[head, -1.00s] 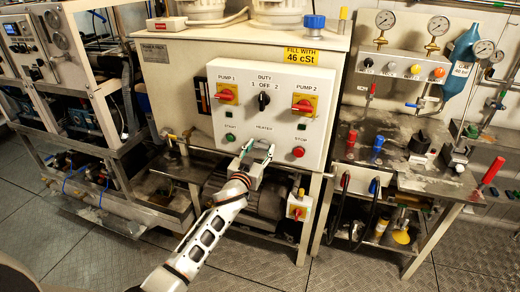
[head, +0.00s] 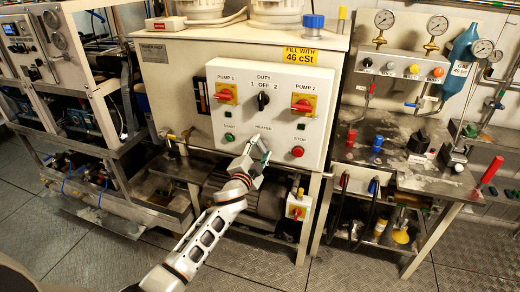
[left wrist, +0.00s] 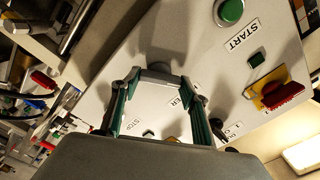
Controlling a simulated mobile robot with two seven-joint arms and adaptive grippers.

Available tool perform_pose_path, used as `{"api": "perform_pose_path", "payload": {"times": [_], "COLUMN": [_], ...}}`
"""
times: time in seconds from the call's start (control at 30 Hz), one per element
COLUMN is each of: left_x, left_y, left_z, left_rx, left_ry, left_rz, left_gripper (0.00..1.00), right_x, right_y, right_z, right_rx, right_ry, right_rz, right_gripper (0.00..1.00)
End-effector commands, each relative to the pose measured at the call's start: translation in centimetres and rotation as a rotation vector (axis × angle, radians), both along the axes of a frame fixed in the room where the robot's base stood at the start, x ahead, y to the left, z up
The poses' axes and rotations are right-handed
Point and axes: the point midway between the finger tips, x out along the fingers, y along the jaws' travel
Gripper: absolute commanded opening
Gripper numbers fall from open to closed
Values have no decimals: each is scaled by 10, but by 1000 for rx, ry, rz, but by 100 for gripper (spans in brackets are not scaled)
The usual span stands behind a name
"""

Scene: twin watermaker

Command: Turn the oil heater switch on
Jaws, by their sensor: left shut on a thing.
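The white control panel (head: 240,108) carries the START button (head: 229,137) at left, the red STOP button (head: 298,151) at right and the HEATER label (head: 264,127) between them. My left gripper (head: 258,150) is at the panel's lower middle, just below that label, and covers the heater switch in the head view. In the left wrist view, my left fingertips (left wrist: 157,80) close on a grey piece against the panel, seemingly the heater switch (left wrist: 156,74); its position is not readable. The right gripper is not in view.
Above on the panel are the pump 1 switch (head: 227,93), the black duty selector (head: 263,101) and the pump 2 switch (head: 303,104). A workbench with gauges (head: 384,19) stands at right. Open floor lies in front.

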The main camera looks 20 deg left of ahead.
Motion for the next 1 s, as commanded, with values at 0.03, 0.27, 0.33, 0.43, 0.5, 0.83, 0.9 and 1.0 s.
{"api": "perform_pose_path", "payload": {"times": [0.03, 0.27, 0.33, 0.43, 0.5, 0.83, 0.9, 1.0], "left_x": [0, 0, 0, 0, 0, 0, 0, 0], "left_y": [0, -1, -1, -1, -1, -1, -1, -1], "left_z": [-1, -1, -2, -2, -2, -2, -2, -2], "left_rx": [47, 256, 314, 390, 435, 572, 585, 596], "left_ry": [0, -8, -10, -12, -13, -19, -19, -19], "left_rz": [0, -1, -1, 0, 0, -1, 0, 0], "left_gripper": [23, 23, 23, 23, 23, 23, 23, 23], "right_x": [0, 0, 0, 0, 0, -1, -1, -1], "right_y": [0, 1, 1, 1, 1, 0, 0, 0], "right_z": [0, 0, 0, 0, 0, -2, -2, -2], "right_rx": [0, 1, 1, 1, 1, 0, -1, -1], "right_ry": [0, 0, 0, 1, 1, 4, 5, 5], "right_rz": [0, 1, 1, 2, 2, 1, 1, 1], "right_gripper": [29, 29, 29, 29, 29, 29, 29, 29]}}
